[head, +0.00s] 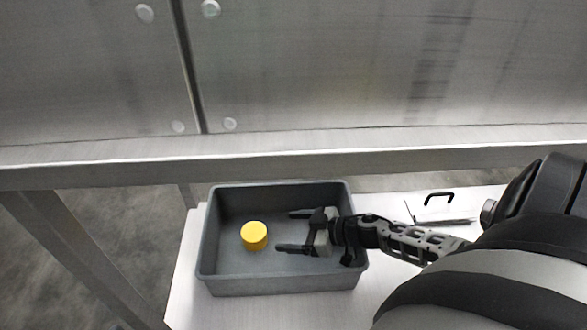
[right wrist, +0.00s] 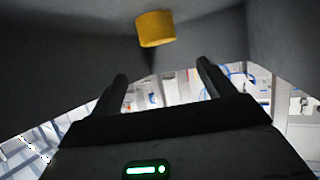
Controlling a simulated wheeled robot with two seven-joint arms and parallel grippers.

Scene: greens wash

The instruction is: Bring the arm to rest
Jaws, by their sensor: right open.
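My right arm comes in from the right in the head view. Its gripper (head: 285,231) is over the grey bin, with its fingers spread apart and nothing between them. A yellow round piece (head: 254,236) is in the grey bin (head: 282,285), left of the fingertips and apart from them. In the right wrist view the yellow piece (right wrist: 155,29) shows beyond the two open fingers (right wrist: 162,75), near the bin's walls. I cannot tell exactly how high the gripper is above the bin floor. My left gripper is not in view.
The bin stands on a white surface (head: 188,285). A small item with a black handle (head: 439,198) lies to the right of the bin, behind my arm. A metal ledge (head: 290,164) and panel run along behind the bin. Grey floor shows at the left.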

